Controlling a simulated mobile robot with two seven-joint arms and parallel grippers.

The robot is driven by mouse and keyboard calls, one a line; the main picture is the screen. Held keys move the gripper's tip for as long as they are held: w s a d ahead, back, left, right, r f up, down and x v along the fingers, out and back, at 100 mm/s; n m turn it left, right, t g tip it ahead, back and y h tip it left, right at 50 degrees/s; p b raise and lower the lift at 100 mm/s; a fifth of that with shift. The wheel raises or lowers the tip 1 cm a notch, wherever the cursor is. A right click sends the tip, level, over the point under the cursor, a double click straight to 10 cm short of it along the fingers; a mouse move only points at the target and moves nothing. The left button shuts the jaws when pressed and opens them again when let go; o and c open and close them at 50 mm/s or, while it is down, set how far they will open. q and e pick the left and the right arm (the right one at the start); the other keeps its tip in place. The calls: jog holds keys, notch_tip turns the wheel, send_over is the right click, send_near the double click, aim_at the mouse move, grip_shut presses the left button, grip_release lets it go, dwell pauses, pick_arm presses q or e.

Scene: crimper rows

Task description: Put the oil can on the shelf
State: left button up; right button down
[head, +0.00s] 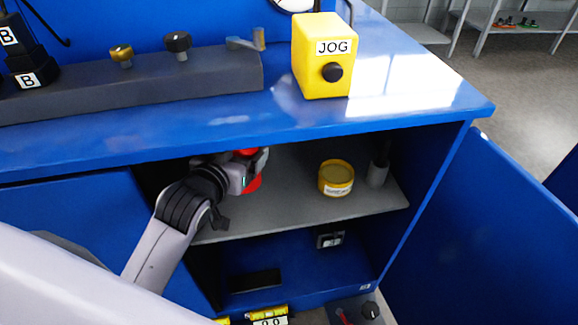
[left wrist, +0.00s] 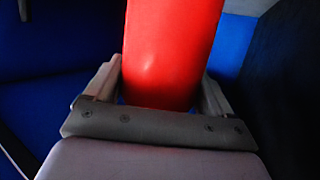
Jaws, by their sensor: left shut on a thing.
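The oil can is a red, smooth-bodied thing (head: 254,184), mostly hidden behind my left gripper (head: 256,169) in the head view. It fills the upper middle of the left wrist view (left wrist: 172,50). My left gripper (left wrist: 160,95) is shut on it, one finger on each side. Arm and can are inside the open cabinet, over the left part of the grey shelf (head: 290,205). I cannot tell whether the can's base touches the shelf. My right gripper is not in view.
A yellow tin (head: 336,178) and a grey cup with a dark tool (head: 377,174) stand on the shelf's right half. The blue bench top (head: 220,125) overhangs the opening. An open blue door (head: 480,230) is at right. The shelf between can and tin is clear.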

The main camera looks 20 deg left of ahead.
pick_arm(q)
jog(key=shift+w+a+f+b, duration=0.1)
jog(key=shift+w+a+b, duration=0.25)
jog(key=shift+w+a, duration=0.35)
notch_tip(320, 180, down, 6)
jog(key=shift+w+r+b, duration=0.1)
jog(key=shift+b, duration=0.55)
notch_tip(320, 180, down, 3)
jog(key=shift+f+b, duration=0.1)
jog(key=shift+b, duration=0.25)
jog(key=shift+f, duration=0.35)
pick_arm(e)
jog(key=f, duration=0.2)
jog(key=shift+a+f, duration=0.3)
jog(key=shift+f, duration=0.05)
pick_arm(q)
jog(key=shift+f, duration=0.15)
jog(key=o, duration=1.1)
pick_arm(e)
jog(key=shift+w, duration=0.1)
